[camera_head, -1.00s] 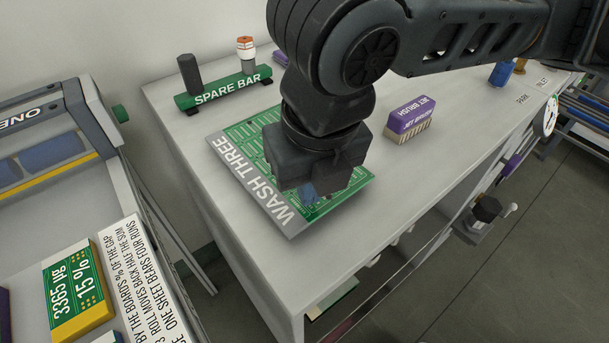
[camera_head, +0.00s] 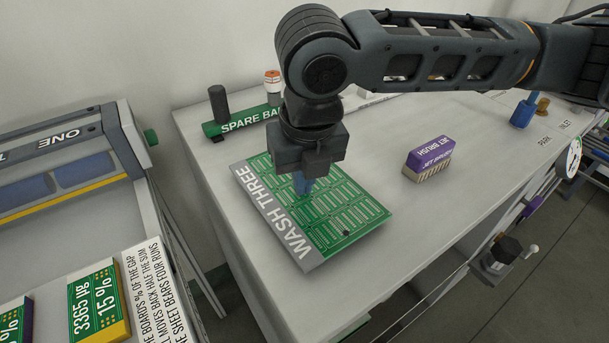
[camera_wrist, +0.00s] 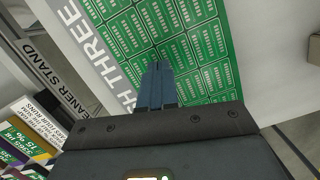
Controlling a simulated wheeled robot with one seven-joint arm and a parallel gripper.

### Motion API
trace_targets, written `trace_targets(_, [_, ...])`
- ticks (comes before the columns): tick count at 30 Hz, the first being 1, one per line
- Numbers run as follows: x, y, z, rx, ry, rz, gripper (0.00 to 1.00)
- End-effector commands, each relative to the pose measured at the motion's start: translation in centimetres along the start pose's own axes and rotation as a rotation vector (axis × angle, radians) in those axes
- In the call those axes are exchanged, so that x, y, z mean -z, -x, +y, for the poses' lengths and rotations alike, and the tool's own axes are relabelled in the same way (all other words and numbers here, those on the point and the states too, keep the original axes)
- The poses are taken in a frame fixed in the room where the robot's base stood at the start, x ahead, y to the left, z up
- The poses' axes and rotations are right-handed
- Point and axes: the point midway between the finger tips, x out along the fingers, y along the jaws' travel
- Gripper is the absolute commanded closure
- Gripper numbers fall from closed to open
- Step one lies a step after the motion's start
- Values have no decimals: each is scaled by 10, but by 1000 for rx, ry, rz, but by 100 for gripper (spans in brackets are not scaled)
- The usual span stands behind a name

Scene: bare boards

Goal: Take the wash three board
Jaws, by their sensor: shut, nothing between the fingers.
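The wash three board (camera_head: 345,213) is a green circuit panel with a grey strip lettered "WASH THREE" along its left edge. It lies flat on the grey bench top. My gripper (camera_head: 303,190) points down over the board's left-middle part, with its blue fingers together and nothing between them. In the wrist view the shut fingers (camera_wrist: 157,85) show in front of the board (camera_wrist: 205,45), close to its lettered strip. I cannot tell whether the fingertips touch the board. My gripper and wrist hide part of the board's far edge.
A purple jet brush (camera_head: 428,160) stands right of the board. The green spare bar (camera_head: 240,122), with a dark and a white-orange cylinder, lies behind. A roller stand (camera_head: 60,165) is at left. A blue item (camera_head: 523,112) stands far right. Bench between board and brush is clear.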

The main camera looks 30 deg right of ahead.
Motion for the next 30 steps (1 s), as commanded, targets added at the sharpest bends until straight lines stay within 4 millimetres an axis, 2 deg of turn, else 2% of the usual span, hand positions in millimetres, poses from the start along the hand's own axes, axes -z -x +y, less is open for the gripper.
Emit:
trace_targets(1, [3, -8, -1, 5, -1, 11, 100])
trace_targets(9, [20, -6, 0, 3, -1, 16, 100])
trace_targets(17, [21, -6, 0, 3, 1, 20, 100])
trace_targets(23, [18, 10, 1, 2, 1, 18, 100])
trace_targets(30, [16, 11, 7, 2, 2, 15, 100])
